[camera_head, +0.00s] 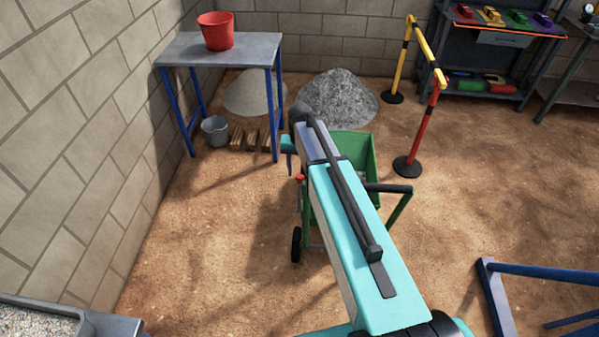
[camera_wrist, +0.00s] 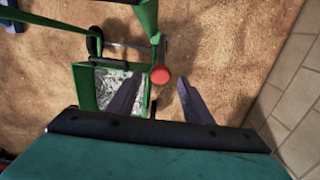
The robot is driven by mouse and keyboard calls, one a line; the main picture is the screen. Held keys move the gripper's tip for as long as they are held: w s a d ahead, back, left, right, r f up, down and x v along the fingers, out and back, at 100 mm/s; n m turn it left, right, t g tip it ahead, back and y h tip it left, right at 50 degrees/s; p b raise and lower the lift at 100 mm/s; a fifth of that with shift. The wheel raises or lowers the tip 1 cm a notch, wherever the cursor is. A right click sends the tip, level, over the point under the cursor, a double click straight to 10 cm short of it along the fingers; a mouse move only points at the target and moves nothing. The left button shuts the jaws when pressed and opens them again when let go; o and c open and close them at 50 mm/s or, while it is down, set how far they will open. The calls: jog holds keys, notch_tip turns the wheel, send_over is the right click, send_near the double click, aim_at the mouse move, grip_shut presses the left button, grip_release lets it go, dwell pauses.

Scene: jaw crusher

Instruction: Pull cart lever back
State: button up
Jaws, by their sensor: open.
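The green cart (camera_head: 359,152) stands on the dirt floor, partly hidden behind my arm in the head view. Its lever ends in a red knob (camera_head: 300,178) on the cart's left side. In the wrist view the red knob (camera_wrist: 160,75) shows between the tips of my gripper (camera_wrist: 160,80), whose two dark fingers are spread apart. The green cart (camera_wrist: 79,88) also shows there, with grey stone in it. I cannot tell how far the knob lies beyond the fingertips. In the head view, my gripper is mostly hidden by the arm.
A table (camera_head: 262,48) with a red bucket (camera_head: 216,31) stands at the back left. A gravel pile (camera_head: 337,97) lies behind the cart. A yellow and red barrier (camera_head: 432,125) stands to the right. Open dirt floor lies right of the cart.

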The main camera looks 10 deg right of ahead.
jog(key=shift+f, duration=1.1)
grip_shut()
